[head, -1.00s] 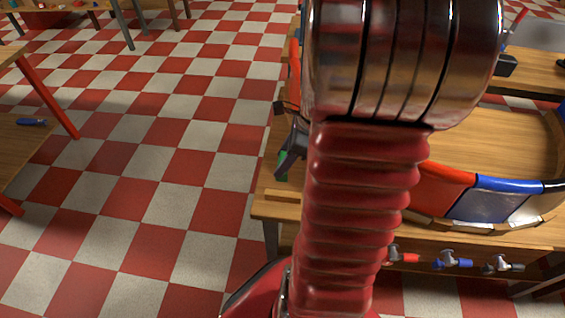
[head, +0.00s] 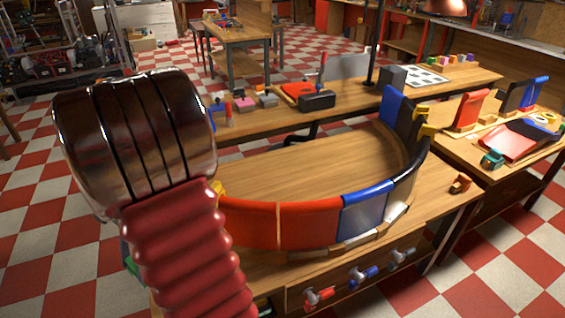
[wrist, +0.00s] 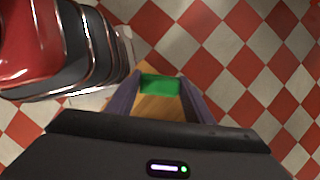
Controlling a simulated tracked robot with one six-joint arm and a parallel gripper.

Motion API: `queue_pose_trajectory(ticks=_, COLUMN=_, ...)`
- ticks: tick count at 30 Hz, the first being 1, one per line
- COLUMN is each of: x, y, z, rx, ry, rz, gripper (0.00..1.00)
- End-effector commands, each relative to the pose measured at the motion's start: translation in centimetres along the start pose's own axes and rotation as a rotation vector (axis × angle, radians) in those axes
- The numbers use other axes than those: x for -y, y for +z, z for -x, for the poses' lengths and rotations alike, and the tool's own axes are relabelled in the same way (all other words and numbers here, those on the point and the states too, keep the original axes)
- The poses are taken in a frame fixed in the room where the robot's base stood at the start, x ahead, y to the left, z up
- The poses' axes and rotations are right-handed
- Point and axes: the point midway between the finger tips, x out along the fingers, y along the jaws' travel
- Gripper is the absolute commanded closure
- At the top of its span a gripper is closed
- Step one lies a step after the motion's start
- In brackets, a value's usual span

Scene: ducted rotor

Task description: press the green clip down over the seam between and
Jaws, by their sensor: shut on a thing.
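The green clip (wrist: 160,84) is between the two fingertips of my gripper (wrist: 159,88), which is shut on it, in the wrist view. A bit of green (head: 132,268) shows at the left edge of my arm in the head view; my gripper is otherwise hidden there. The curved duct wall stands on the wooden table, with red panels (head: 308,224), a blue panel (head: 364,210) and a dark panel (head: 405,182). Its seams show between panels. The clip is apart from the visible wall, left of it. The task line does not name the seam's two parts.
The wooden tabletop (head: 290,170) inside the curve is clear. Red (head: 318,298) and blue (head: 362,275) fittings line the front. A side table (head: 500,165) at right holds loose panels and a teal part (head: 492,159).

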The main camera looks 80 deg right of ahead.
Motion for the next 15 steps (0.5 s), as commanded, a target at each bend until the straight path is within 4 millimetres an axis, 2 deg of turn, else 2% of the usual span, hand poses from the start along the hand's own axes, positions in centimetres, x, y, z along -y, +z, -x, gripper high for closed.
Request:
queue_pose_trajectory(ticks=1, x=0.9, y=1.1, z=-0.5, rx=0.001, ry=0.039, rz=0.091, gripper=0.75)
queue_pose_trajectory(ticks=6, x=3.1, y=4.3, z=-1.8, rx=0.0, ry=0.161, rz=0.387, gripper=0.75)
queue_pose_trajectory(ticks=15, x=6.1, y=10.3, z=-4.4, rx=0.0, ry=0.367, rz=0.886, gripper=0.75)
